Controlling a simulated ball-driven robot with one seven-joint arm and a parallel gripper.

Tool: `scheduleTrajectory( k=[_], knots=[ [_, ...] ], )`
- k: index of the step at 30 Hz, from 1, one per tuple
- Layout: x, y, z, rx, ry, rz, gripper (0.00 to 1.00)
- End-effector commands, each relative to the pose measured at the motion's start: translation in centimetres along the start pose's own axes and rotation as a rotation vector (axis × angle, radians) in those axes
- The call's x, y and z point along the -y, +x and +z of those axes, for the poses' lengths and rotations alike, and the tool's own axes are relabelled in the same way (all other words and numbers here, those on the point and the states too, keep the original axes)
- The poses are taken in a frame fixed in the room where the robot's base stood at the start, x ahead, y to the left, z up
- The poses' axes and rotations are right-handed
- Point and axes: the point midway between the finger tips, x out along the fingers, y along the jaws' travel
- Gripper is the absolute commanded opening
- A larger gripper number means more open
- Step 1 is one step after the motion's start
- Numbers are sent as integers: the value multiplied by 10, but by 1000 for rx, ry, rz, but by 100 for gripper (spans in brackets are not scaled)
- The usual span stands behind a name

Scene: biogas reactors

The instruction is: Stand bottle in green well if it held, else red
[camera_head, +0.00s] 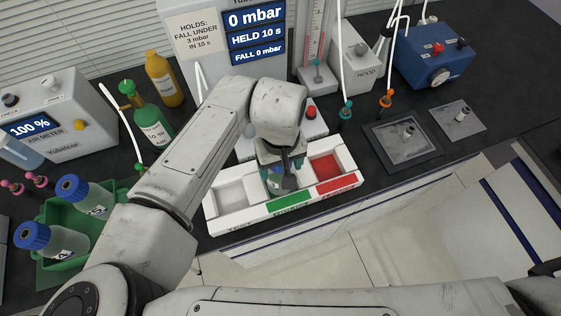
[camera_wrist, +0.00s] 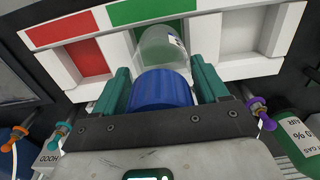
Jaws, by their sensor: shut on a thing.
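My gripper (camera_head: 281,174) is shut on a clear bottle with a blue cap. In the wrist view the teal fingers (camera_wrist: 161,90) grip the cap's sides, and the bottle (camera_wrist: 162,48) points away from me. It is at the middle, green-marked well of the white tray (camera_head: 243,217). I cannot tell whether its base touches the well floor. The green label (camera_head: 289,199) is on the tray's front edge. The red well (camera_head: 325,166) is to the right and empty. The pale test well (camera_head: 231,196) is to the left and empty. The display (camera_head: 256,34) reads 0 mbar, HELD 10 s, FALL 0 mbar.
A sign (camera_head: 196,37) says a hold is a fall under 3 mbar in 10 s. Two blue-capped bottles sit in a green rack (camera_head: 85,258) at left. Green (camera_head: 150,118) and yellow (camera_head: 163,80) bottles stand behind my arm. Hanging hoses and a blue device (camera_head: 436,53) are at right.

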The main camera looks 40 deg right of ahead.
Motion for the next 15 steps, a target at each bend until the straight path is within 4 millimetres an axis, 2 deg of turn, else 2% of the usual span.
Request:
scheduleTrajectory(
  k=[5,6,13,15],
  knots=[
    [0,3,0,0,-1,1,16],
    [0,3,0,0,0,0,75],
    [0,3,0,0,-1,0,97],
    [0,2,0,0,-1,0,99]
  ],
)
